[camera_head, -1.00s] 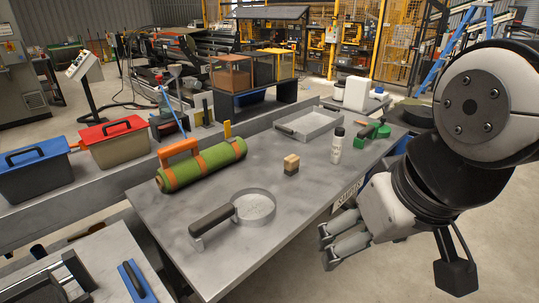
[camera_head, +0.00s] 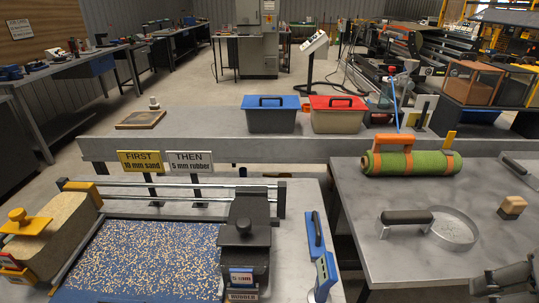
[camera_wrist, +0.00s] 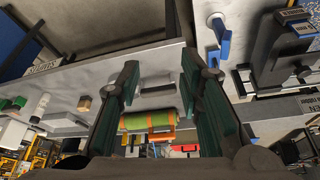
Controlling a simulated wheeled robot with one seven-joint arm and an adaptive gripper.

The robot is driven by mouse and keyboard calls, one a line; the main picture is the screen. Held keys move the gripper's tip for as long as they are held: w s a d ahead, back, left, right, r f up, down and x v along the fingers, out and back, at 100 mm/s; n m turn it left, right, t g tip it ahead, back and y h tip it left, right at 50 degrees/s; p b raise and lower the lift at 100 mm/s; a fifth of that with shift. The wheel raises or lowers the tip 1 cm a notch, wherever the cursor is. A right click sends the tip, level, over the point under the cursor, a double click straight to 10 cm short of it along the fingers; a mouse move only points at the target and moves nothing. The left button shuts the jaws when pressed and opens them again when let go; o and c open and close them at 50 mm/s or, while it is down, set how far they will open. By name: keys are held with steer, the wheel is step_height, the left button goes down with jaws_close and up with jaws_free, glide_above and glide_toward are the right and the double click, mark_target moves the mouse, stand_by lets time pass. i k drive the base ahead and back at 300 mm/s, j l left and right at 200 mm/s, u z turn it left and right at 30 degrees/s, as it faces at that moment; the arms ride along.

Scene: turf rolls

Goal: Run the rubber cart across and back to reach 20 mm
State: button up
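The black rubber cart (camera_head: 247,240), with a round knob on top and a RUBBER label, sits at the right end of the spreading bed. The bed (camera_head: 150,260) is blue with pale specks scattered across it. The sand cart (camera_head: 45,235), tan with a yellow knob, stands at the bed's left end. Metal rails (camera_head: 165,190) run along the back between them. My gripper (camera_head: 505,280) is at the lower right of the head view, over the right table and well apart from the rubber cart. In the wrist view my gripper (camera_wrist: 160,72) has its fingers spread with nothing between them.
Signs read FIRST 10 mm sand (camera_head: 140,162) and THEN 5 mm rubber (camera_head: 190,162). A blue-handled tool (camera_head: 315,235) stands right of the rubber cart.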

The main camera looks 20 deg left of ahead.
mark_target(245, 241)
steer(key=u, duration=1.05)
steer(key=l+u, duration=0.1)
steer(key=i+l, duration=0.05)
steer(key=l, duration=0.05)
